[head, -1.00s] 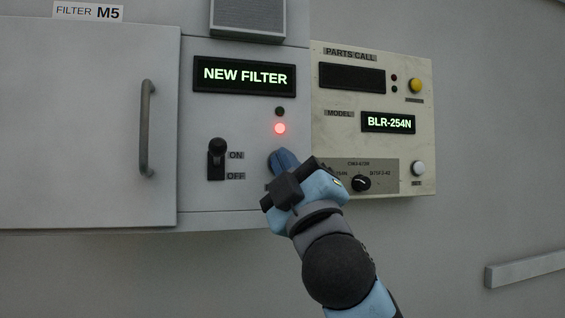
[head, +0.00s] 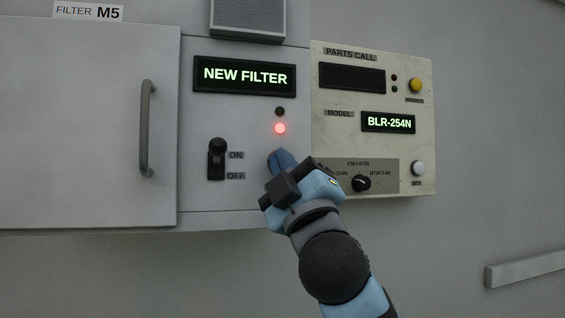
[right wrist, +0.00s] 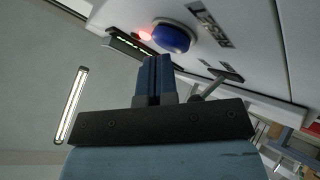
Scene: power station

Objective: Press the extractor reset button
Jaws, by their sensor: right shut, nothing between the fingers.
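The blue round button (right wrist: 172,37) sits on the grey panel and shows in the right wrist view, just beyond my fingertips and slightly to their right. In the head view it is mostly hidden behind my right gripper (head: 283,160). That gripper is shut and empty, its blue fingers together and pointing at the panel; it also shows in the right wrist view (right wrist: 154,60). I cannot tell whether the fingertips touch the button. A lit red lamp (head: 280,128) is above it, under an unlit lamp (head: 280,111). The display (head: 245,75) reads NEW FILTER. My left gripper is out of view.
A black ON/OFF lever switch (head: 216,158) is left of my gripper, its lever up towards ON. Farther left is the filter door (head: 75,125) with a handle (head: 147,128). Right is the beige PARTS CALL panel (head: 345,100) with a knob (head: 361,183) and yellow (head: 415,85) and white (head: 418,168) buttons.

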